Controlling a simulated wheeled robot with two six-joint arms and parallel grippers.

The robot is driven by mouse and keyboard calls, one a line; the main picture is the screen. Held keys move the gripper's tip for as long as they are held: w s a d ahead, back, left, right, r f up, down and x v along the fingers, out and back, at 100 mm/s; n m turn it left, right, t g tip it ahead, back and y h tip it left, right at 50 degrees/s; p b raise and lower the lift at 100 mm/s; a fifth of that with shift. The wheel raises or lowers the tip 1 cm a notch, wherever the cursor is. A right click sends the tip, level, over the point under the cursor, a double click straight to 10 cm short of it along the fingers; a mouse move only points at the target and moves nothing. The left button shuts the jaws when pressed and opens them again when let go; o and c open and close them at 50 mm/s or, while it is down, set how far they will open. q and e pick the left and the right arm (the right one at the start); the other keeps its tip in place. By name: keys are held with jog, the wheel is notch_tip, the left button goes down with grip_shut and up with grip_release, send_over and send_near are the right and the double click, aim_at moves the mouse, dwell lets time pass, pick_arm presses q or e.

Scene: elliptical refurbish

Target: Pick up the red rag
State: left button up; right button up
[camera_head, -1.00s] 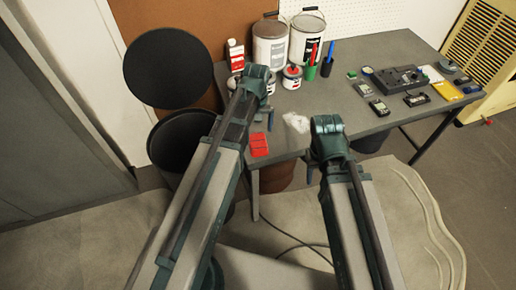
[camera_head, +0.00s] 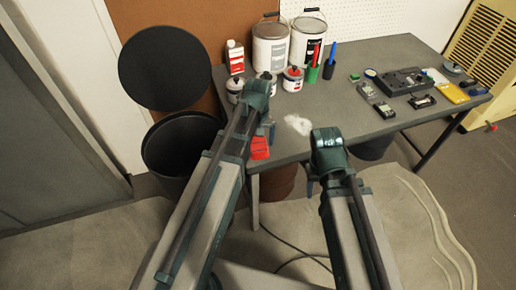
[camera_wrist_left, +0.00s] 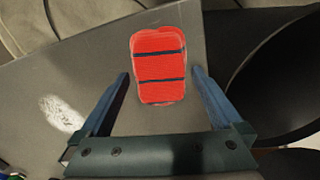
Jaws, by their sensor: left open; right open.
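The red rag (camera_head: 260,148) lies folded on the grey table at its front left corner, partly hidden by my left arm in the head view. In the left wrist view the red rag (camera_wrist_left: 160,66) shows as a red rounded block with two dark stripes. My left gripper (camera_wrist_left: 162,80) is open above it, and the rag lies between and slightly beyond the fingertips, with a gap on both sides. In the head view my left gripper (camera_head: 268,130) is mostly hidden behind its wrist. My right gripper (camera_head: 312,186) is at the table's front edge, empty and largely hidden by its arm.
Paint cans (camera_head: 271,45), small tins and brushes stand at the back. Electronics (camera_head: 405,82) lie at the right. A black bin (camera_head: 180,150) stands left of the table. The table's middle is clear.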

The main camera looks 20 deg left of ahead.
pick_arm(q)
jog(key=shift+r, duration=0.1)
jog(key=c, duration=1.1)
jog(key=shift+r, duration=0.15)
jog(key=shift+c, duration=0.2)
pick_arm(e)
jog(key=shift+r, duration=0.2)
